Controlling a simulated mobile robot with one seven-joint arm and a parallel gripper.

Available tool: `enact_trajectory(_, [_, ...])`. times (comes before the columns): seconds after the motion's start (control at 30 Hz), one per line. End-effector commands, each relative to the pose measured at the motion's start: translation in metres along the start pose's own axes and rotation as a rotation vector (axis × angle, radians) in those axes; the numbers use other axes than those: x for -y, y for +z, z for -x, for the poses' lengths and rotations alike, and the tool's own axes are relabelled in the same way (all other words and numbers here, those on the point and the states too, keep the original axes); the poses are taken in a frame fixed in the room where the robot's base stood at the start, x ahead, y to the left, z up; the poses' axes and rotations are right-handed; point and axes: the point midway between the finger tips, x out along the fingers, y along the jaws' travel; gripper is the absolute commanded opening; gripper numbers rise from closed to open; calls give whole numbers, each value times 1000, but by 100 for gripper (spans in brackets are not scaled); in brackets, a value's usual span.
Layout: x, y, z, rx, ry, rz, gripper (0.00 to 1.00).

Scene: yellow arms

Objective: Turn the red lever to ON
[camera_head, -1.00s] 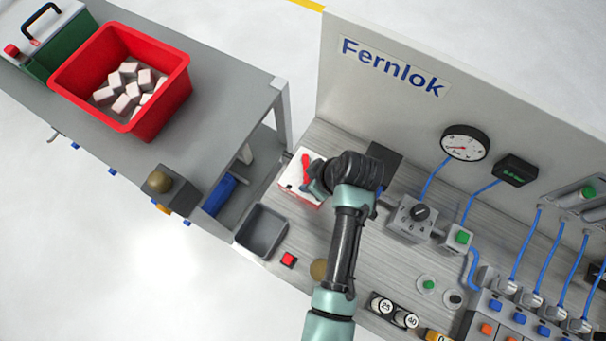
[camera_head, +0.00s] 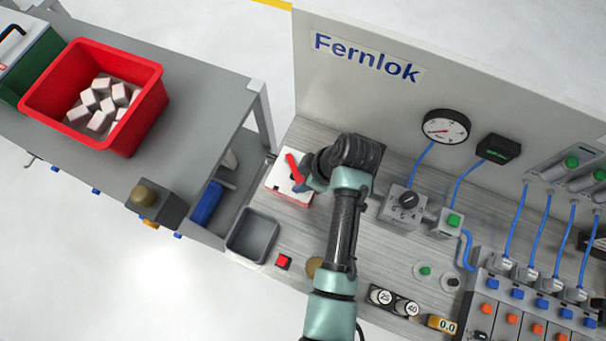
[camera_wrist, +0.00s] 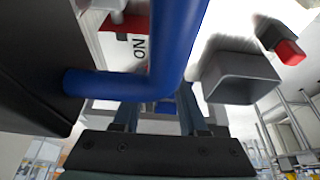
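The red lever (camera_head: 294,168) sits on top of a small white box (camera_head: 275,182) with a red lower part, at the left end of the bench in the head view. It slants, its far end leaning left. My gripper (camera_head: 303,186) is at the lever's near end, close against it; I cannot tell whether it touches. In the wrist view my gripper's fingers (camera_wrist: 160,112) stand apart. A blue bent bar (camera_wrist: 180,45) crosses close to the camera and hides their tips. The ON label (camera_wrist: 140,50) shows beyond it, with a red part (camera_wrist: 122,22) near it.
A grey open bin (camera_head: 252,236) and a red button (camera_head: 284,262) are just in front of the box. A dial block (camera_head: 403,212) and gauge (camera_head: 445,127) stand to the right. The back panel (camera_head: 310,85) rises behind. A side table holds a red crate (camera_head: 140,120).

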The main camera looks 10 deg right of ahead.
Motion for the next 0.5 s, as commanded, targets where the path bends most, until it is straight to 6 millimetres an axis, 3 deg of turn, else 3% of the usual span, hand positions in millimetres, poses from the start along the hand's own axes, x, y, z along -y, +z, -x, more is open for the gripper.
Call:
enact_trajectory(0.07, [0, 0, 0, 0, 0, 0, 58])
enact_trajectory(0.5, [-1, 0, 9, -1, 2, -1, 58])
